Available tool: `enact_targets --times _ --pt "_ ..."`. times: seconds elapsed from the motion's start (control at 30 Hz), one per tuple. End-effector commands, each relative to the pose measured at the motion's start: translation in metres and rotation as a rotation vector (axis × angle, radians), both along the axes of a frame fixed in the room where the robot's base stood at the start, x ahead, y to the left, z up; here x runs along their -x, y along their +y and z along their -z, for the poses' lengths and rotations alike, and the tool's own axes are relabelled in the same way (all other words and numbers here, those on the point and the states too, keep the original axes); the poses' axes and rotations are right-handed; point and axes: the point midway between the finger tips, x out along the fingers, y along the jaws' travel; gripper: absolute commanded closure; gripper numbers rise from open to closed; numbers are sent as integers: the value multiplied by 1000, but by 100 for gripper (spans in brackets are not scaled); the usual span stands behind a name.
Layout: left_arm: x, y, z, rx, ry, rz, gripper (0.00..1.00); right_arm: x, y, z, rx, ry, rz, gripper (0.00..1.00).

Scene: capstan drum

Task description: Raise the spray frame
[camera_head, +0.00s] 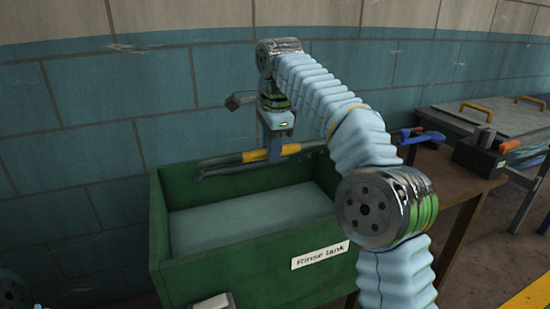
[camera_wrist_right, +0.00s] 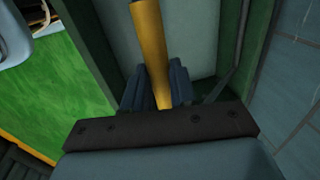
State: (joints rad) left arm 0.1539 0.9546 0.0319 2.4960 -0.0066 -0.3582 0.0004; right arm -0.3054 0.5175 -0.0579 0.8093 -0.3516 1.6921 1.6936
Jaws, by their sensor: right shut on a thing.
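The spray frame shows as a dark bar (camera_head: 220,162) with a yellow section, lying across the back of the green rinse tank (camera_head: 250,252) near its rim. My right gripper (camera_head: 275,152) reaches down over the tank's far side and is shut around the yellow section. In the right wrist view, the yellow bar (camera_wrist_right: 150,45) runs between the dark fingers of the right gripper (camera_wrist_right: 156,90). The fingers and bar hide the exact contact. My left gripper is not in view.
A pale surface (camera_head: 250,218) fills the tank's inside. A tiled wall (camera_head: 90,130) stands close behind it. A wooden table (camera_head: 445,172) to the right holds a dark box (camera_head: 478,155) and tools. A metal chest with yellow handles (camera_head: 480,116) stands further right.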

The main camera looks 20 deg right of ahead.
Motion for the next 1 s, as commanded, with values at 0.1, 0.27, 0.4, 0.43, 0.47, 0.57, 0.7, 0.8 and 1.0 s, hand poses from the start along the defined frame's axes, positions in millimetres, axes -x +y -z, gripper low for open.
enact_targets --times 0.1,0.27,0.4,0.43,0.47,0.57,0.7,0.8,1.0 --pt "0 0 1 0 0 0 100 -8 0 2 5 -1 2 100" --pt "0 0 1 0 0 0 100 -10 0 0 5 3 2 100" --pt "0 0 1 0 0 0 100 -10 0 0 5 4 1 100" --pt "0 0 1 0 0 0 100 -10 0 0 5 4 1 100" --pt "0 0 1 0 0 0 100 -10 0 0 5 4 1 100" --pt "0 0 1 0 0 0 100 -10 1 0 5 5 1 100" --pt "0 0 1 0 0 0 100 -9 1 0 4 6 1 63" --pt "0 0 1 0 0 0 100 -9 1 -1 3 5 0 49" --pt "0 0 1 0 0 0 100 -8 1 -3 2 4 -1 49"
